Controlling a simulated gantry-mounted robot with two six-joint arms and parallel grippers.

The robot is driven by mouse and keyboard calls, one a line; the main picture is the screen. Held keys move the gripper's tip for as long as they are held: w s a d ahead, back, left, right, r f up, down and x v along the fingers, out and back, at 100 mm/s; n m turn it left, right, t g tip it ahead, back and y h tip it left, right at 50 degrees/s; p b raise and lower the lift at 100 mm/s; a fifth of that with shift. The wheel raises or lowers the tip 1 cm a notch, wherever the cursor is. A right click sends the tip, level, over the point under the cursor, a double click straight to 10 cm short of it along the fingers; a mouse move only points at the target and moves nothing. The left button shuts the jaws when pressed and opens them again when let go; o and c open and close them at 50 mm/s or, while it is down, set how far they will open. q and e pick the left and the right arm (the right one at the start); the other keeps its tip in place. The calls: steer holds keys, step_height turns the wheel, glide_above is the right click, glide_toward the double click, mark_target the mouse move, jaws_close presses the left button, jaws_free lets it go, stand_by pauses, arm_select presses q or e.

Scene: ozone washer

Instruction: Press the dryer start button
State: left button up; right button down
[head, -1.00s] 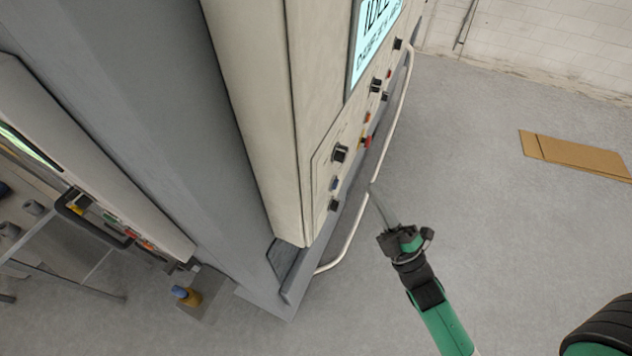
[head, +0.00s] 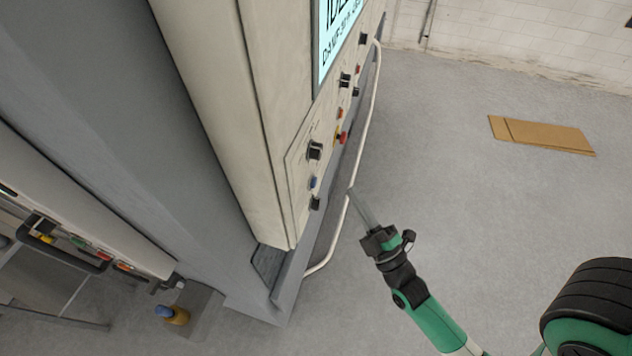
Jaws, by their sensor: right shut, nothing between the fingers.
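The dryer's control panel (head: 302,180) is on the front of a tall cream cabinet, seen from above at a slant. It carries black knobs, a blue button (head: 313,183), a red button (head: 343,137) and small orange and red ones. I cannot tell by label which is the start button. A lit screen (head: 338,40) above them shows partly cut-off text. My right gripper (head: 356,196) is shut and empty, its slim fingers pointing up-left toward the panel. In the picture its tips overlap the rail, right of the blue button; touching cannot be told. My left gripper is out of view.
A pale curved rail (head: 369,110) runs along the cabinet front between panel and gripper. Another machine with buttons (head: 100,242) stands at left. A yellow and blue object (head: 172,314) is on the floor. Flat cardboard (head: 545,135) lies right; the floor around it is clear.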

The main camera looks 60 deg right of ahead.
mark_target(313, 182)
steer(key=shift+w+a+p, duration=0.2)
steer(key=shift+w+p, duration=0.1)
steer(key=shift+w, duration=0.6)
steer(key=shift+w+a+p, duration=0.15)
steer(key=shift+w+p, duration=0.1)
steer(key=shift+w, duration=0.6)
steer(key=shift+w+a+p, duration=0.2)
steer(key=shift+w+p, duration=0.1)
steer(key=shift+w, duration=0.6)
steer(key=shift+r, duration=0.1)
steer(key=shift+w, duration=0.45)
steer(key=shift+w+a+p, duration=0.15)
steer(key=shift+w+p, duration=0.3)
stand_by(0.4)
steer(key=shift+s, duration=0.9)
